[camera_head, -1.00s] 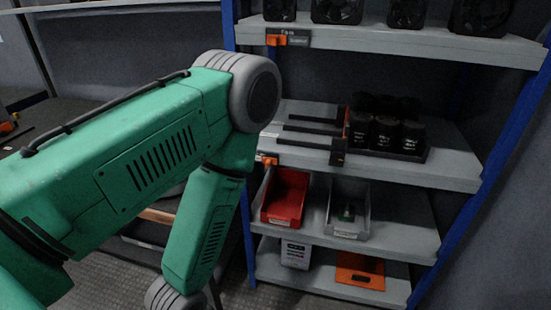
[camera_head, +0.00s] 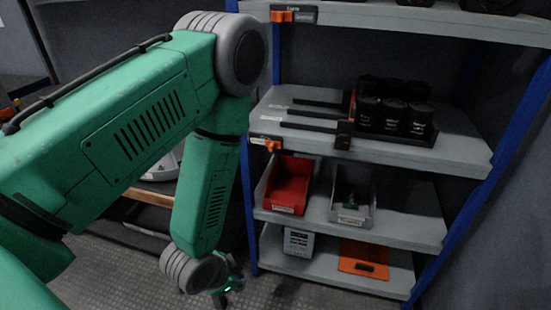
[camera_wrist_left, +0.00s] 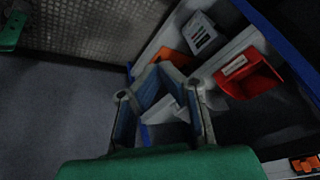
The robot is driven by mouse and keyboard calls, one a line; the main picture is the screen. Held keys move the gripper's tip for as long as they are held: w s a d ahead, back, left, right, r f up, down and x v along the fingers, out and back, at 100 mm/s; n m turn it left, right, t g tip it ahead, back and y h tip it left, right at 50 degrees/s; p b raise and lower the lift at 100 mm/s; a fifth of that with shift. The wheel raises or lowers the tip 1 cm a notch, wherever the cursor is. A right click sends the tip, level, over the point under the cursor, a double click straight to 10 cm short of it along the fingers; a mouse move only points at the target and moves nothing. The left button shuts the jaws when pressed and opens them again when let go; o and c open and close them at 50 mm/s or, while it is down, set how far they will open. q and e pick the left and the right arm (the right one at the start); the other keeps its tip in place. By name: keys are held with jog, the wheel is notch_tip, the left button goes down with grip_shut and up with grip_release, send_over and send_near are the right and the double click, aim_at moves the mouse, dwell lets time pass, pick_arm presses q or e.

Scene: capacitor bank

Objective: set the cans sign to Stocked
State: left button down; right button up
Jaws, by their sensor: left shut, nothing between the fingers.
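The cans sign (camera_head: 268,143) is a small dark plate with an orange slider, on the front edge of the middle shelf below the black cans (camera_head: 393,116). Its lettering is too small to read. An orange sign, apparently the same one, shows at the lower right corner of the left wrist view (camera_wrist_left: 306,163). My left gripper (camera_head: 228,290) hangs low in front of the rack, left of and well below the sign, touching nothing that I can see. In the left wrist view its fingers (camera_wrist_left: 165,72) are shut and empty. My right gripper is not in view.
Another sign (camera_head: 294,14) is on the upper shelf edge. A red bin (camera_head: 288,186) and a grey bin (camera_head: 352,196) stand on the shelf below the cans. A white box (camera_head: 298,242) and an orange item (camera_head: 363,258) are on the bottom shelf. A blue post (camera_head: 248,205) borders the rack.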

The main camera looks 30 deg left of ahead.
pick_arm(q)
jog(key=w+a+r+m+t+b, duration=0.2)
jog(key=w+r+m+t+b, duration=0.3)
jog(key=w, duration=0.8)
jog(key=m+t+b, duration=0.2)
jog(key=m+t, duration=0.5)
jog(key=m, duration=0.1)
send_near(272, 146)
jog(key=shift+h, duration=0.3)
jog(key=d, duration=0.1)
jog(key=d+f, duration=0.1)
jog(key=d, duration=0.3)
jog(key=shift+w+f, duration=0.2)
jog(key=shift+w, duration=0.2)
jog(key=w+a+b, duration=0.3)
jog(key=w, duration=0.5)
jog(key=shift+w+a, duration=0.2)
jog(key=shift+w, duration=0.2)
